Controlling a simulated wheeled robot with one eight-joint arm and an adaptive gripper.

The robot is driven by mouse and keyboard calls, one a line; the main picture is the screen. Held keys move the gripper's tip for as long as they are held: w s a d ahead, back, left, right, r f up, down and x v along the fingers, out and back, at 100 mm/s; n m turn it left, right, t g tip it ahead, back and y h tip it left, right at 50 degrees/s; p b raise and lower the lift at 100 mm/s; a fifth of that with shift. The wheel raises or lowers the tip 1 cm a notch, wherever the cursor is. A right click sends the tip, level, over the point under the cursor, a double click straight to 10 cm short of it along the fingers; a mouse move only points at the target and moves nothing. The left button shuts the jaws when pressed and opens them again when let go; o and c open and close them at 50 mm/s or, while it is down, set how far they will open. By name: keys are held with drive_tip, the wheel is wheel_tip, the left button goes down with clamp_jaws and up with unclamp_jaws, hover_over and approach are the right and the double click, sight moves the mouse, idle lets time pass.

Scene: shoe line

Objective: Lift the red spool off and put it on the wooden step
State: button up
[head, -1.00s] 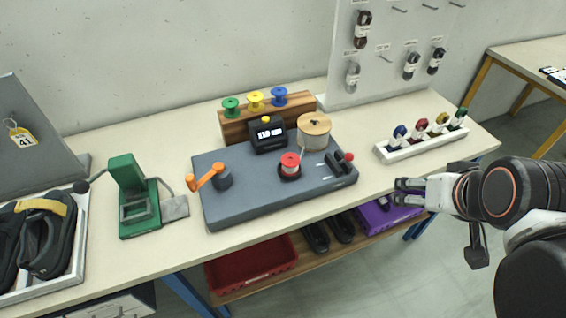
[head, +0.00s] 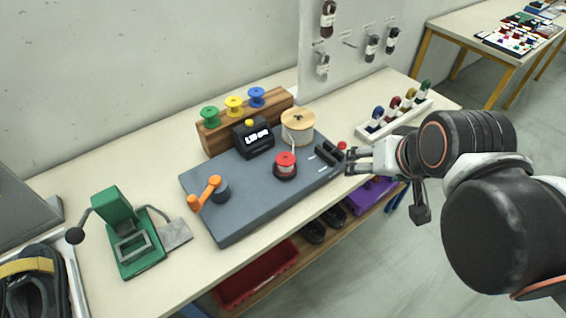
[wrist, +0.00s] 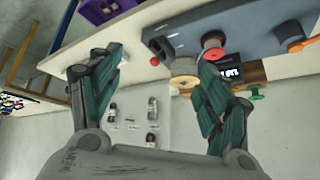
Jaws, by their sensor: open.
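The red spool (head: 286,159) sits upright on a round black base on the grey winder board (head: 240,205). In the wrist view the red spool (wrist: 212,52) shows beyond my right finger. The wooden step (head: 215,140) stands behind the board and bears a green spool (head: 209,116), a yellow spool (head: 234,105) and a blue spool (head: 256,97). My gripper (head: 350,161) is open and empty at the board's right end, to the right of the red spool.
A large wood-topped spool (head: 298,128) stands close behind the red one, with a white thread between them. A black display box (head: 253,138), an orange crank (head: 207,193) and a black lever block are also on the board. A white spool rack (head: 395,120) stands at the right.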

drive_tip(key=w+a+m, duration=0.1)
drive_tip(key=m+g+y+p, duration=0.2)
drive_tip(key=m+g+y, duration=0.15)
drive_tip(key=m, duration=2.05)
hover_over(285, 158)
drive_tip(key=s+d, duration=0.3)
drive_tip(key=s, duration=0.1)
wheel_tip(285, 158, down, 7)
drive_tip(key=shift+g+h, duration=0.25)
drive_tip(key=b+x, duration=0.1)
drive_tip(key=x, duration=0.3)
drive_tip(key=b+x, duration=0.1)
drive_tip(key=x, duration=0.3)
drive_tip(key=shift+w+d, duration=0.15)
drive_tip(key=shift+w, duration=0.1)
drive_tip(key=shift+b+x, duration=1.25)
drive_tip(key=shift+x, duration=1.4)
drive_tip(key=shift+d+r, duration=0.1)
drive_tip(key=shift+c, duration=0.6)
drive_tip(key=c, duration=1.1)
